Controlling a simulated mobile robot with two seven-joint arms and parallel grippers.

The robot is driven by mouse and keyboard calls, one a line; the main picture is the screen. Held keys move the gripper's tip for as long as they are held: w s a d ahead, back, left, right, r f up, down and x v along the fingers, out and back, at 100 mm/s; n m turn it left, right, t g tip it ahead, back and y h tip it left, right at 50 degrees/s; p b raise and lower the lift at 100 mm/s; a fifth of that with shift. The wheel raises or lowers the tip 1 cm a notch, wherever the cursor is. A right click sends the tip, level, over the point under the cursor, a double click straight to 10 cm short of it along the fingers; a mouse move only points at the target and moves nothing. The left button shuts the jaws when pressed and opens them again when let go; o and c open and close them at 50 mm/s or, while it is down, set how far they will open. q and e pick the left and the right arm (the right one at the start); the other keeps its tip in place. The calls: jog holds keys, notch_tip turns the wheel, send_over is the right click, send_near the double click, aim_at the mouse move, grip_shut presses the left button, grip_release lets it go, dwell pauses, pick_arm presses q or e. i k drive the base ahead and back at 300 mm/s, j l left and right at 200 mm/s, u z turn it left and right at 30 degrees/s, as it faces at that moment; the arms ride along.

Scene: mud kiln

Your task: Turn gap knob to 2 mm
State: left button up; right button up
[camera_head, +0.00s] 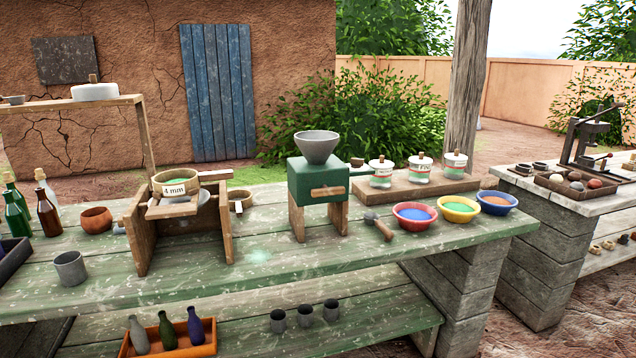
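A green box-shaped mill (305,184) with a grey funnel (317,146) on top stands on wooden legs near the middle of the table. A light wooden piece (327,191) shows on its front face, and a small brown knob or handle end (357,162) shows at its right side. I cannot tell which part is the gap knob, and no gap scale or number is readable on the mill. Neither of my grippers is in view.
A wooden sieve stand (143,236) holds a sieve labelled 4 mm (174,190) left of the mill. A hammer-like tool (379,227), bowls of blue (415,213), green and orange powder, and lidded jars (381,173) stand to the right. Table space before the mill is clear.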

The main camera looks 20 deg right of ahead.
aim_at(355, 162)
jog(key=i+l+u, duration=0.1)
jog(key=i+l, duration=0.2)
jog(key=i+l+u, duration=0.15)
jog(key=l, duration=0.4)
jog(key=i+l+u, duration=0.1)
jog(key=i+l, duration=0.3)
